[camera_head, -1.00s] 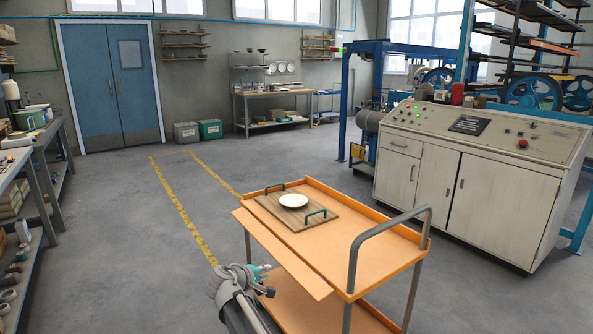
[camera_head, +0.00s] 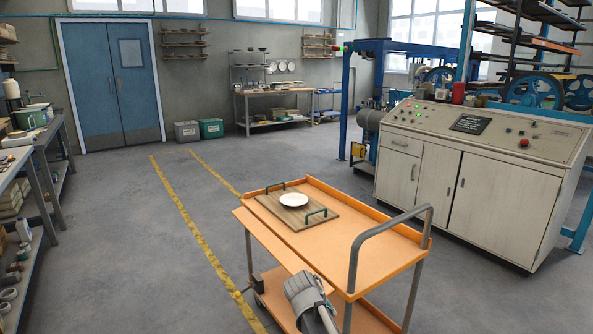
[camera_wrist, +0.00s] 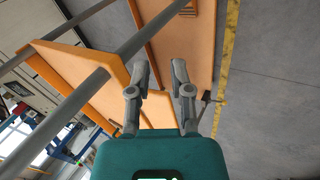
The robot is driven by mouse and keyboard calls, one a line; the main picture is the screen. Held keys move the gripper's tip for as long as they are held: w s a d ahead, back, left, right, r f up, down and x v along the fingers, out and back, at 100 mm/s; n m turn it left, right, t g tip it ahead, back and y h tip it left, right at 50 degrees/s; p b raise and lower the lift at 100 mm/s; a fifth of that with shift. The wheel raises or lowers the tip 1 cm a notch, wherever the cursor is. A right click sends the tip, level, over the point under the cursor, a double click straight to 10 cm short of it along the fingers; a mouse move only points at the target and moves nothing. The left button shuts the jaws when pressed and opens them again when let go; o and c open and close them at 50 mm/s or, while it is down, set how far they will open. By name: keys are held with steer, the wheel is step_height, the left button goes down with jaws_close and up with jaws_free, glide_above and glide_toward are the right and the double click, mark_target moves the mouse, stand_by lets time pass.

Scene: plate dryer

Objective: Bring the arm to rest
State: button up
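My gripper (camera_wrist: 161,75) shows in the wrist view with its two grey fingers apart and nothing between them. It is beside the orange trolley (camera_head: 345,242), whose orange panels and grey bars fill much of the wrist view. In the head view, a grey part of my arm (camera_head: 305,292) shows low in front of the trolley's near side. My gripper itself is hidden in the head view. I cannot tell whether the arm touches the trolley.
A wooden tray (camera_head: 279,216) with green handles lies on the trolley top, with a white plate (camera_head: 294,200) on it. A control cabinet (camera_head: 470,185) stands at right. Shelves (camera_head: 45,180) stand at left. The floor between is open, with yellow lines (camera_head: 190,225).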

steer(key=s+d+f+m+g+y, duration=0.1)
steer(key=s+d+m+g+y, duration=0.2)
steer(key=s, duration=0.4)
steer(key=s+d+f+m+g+y, duration=0.1)
steer(key=s+d+f+m+y, duration=0.1)
steer(key=s+d, duration=0.35)
step_height(320, 180, up, 19)
steer(key=p, duration=1.8)
steer(key=shift+s+a+f, duration=0.15)
steer(key=shift+s+a, duration=0.05)
steer(key=shift+a, duration=0.2)
